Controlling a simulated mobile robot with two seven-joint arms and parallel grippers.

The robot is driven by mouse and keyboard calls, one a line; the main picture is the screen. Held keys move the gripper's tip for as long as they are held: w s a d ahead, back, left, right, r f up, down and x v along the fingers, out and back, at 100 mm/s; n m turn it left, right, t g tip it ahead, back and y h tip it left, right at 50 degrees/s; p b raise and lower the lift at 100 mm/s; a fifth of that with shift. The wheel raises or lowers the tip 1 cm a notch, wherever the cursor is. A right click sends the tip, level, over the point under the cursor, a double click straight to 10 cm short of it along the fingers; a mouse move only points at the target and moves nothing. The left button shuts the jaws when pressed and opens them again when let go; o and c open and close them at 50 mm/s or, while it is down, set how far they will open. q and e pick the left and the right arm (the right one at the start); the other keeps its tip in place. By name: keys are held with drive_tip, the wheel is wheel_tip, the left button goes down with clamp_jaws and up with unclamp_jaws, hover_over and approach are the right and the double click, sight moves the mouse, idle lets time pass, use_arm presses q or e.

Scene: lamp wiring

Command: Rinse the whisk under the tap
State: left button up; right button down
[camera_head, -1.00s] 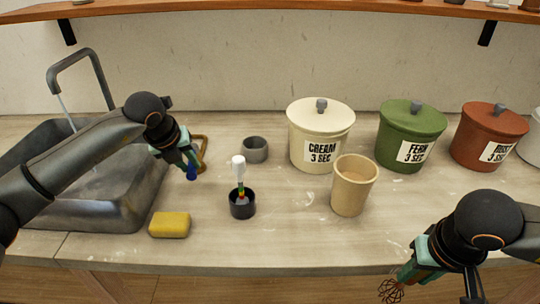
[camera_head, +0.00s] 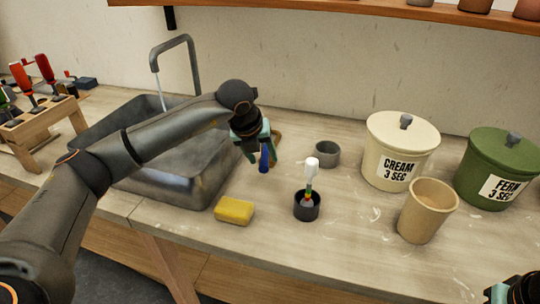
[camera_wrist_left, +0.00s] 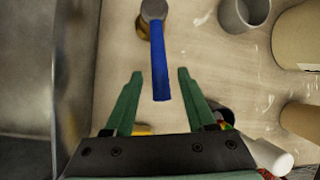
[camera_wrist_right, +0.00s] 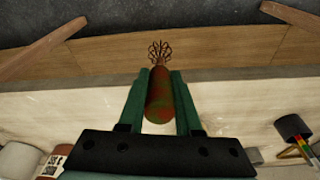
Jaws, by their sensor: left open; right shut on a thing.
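The whisk shows in the right wrist view, with a reddish-green handle (camera_wrist_right: 159,98) and dark wire loops (camera_wrist_right: 160,52). My right gripper (camera_wrist_right: 160,78) is shut on its handle; in the head view only a bit of that gripper (camera_head: 512,290) shows at the lower right corner, and the whisk is out of that view. The grey tap (camera_head: 176,44) arches over the grey sink (camera_head: 190,190), with a thin stream of water (camera_head: 160,92) falling from it. My left gripper (camera_wrist_left: 160,75) is open beside the sink, above a blue-handled tool with a round grey head (camera_wrist_left: 160,65).
A yellow sponge (camera_head: 234,210), a dark cup with a white-topped tool (camera_head: 307,206), a grey cup (camera_head: 327,153) and a tan cup (camera_head: 425,212) stand on the counter. Cream (camera_head: 400,150) and green (camera_head: 500,168) canisters are right. A wooden tool rack (camera_head: 35,128) stands left.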

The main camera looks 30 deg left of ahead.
use_arm(q)
drive_tip(key=v, duration=1.1)
drive_tip(key=shift+r+b, duration=0.3)
drive_tip(key=shift+s, duration=0.2)
